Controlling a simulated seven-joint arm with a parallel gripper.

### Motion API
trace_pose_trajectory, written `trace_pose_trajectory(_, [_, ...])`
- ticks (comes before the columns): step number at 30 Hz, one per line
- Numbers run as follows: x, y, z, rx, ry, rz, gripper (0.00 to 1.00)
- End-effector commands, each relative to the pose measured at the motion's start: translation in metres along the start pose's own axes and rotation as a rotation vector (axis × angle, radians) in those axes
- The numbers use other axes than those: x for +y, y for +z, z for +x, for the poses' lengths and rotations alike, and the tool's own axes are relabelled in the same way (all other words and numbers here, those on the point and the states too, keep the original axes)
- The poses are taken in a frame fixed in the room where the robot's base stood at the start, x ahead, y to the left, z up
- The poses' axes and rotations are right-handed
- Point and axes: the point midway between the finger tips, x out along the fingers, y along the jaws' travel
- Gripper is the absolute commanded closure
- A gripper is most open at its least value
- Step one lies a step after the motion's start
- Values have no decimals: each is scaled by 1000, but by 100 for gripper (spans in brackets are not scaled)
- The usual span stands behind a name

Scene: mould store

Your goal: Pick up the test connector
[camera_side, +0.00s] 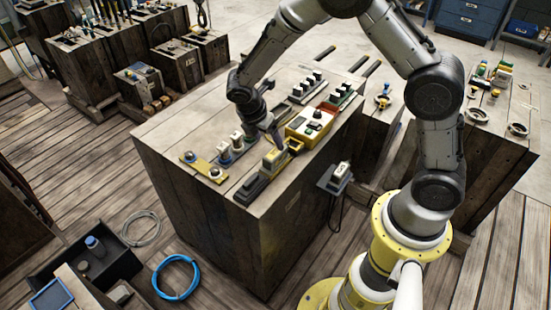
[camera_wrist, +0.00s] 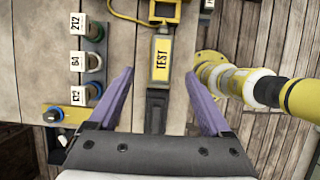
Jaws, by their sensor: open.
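The test connector is a yellow block lettered TEST (camera_wrist: 161,58). A dark grey section (camera_wrist: 157,105) runs from it toward my gripper in the wrist view. In the side view the connector (camera_side: 272,160) lies near the front edge of the wooden block's top. My gripper (camera_wrist: 160,73) is open, with one purple finger on each side of the connector and visible gaps on both sides. In the side view my gripper (camera_side: 275,140) is just above and behind the connector. I cannot tell the exact height of the fingertips.
A yellow control box (camera_side: 310,122) stands behind the connector, and a yellow cable loop (camera_wrist: 145,20) lies close by. Tagged connectors (camera_wrist: 85,62) line the left in the wrist view. A yellow plate (camera_side: 203,167) lies at the left. A grey device (camera_side: 336,177) hangs at the block's right side.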

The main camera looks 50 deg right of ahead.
Motion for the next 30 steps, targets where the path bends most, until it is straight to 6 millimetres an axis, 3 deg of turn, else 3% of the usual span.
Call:
trace_pose_trajectory(3, [0,0,20,-1,-3,1,18])
trace_pose_trajectory(11, [-1,0,38,1,-1,2,18])
trace_pose_trajectory(21, [-3,1,81,1,-1,2,18])
trace_pose_trajectory(30, [-3,1,84,1,2,2,18])
